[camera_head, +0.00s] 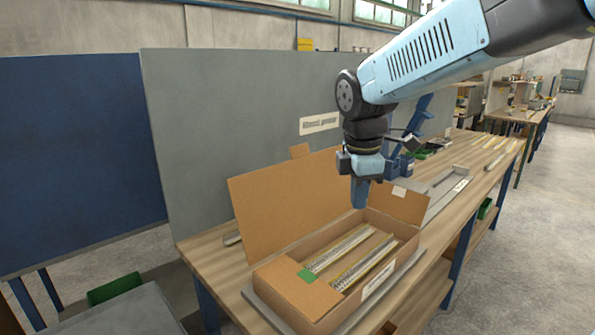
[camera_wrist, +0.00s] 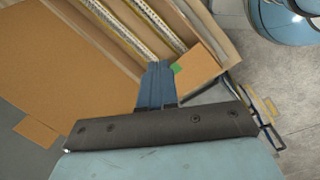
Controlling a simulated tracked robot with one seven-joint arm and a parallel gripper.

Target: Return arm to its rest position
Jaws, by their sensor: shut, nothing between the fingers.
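My gripper (camera_head: 359,192) hangs pointing down from my light-blue arm, above the far end of an open cardboard box in the head view. Its blue fingers are together with nothing between them. In the wrist view the shut fingers (camera_wrist: 157,86) show at the middle, with the box (camera_wrist: 199,75) beyond them. The box (camera_head: 296,292) stands on the wooden bench with its large lid flap raised at the back. Two perforated metal strips (camera_head: 343,248) with yellowish edges lie inside it. A green patch (camera_head: 306,275) is on the near flap.
The wooden workbench (camera_head: 208,256) runs away to the right, with a grey tray (camera_head: 447,193) behind the box. A grey panel (camera_head: 230,130) with a label stands along the bench's back. A dark-blue panel (camera_head: 75,160) is at the left. Bare floor (camera_head: 540,230) lies to the right.

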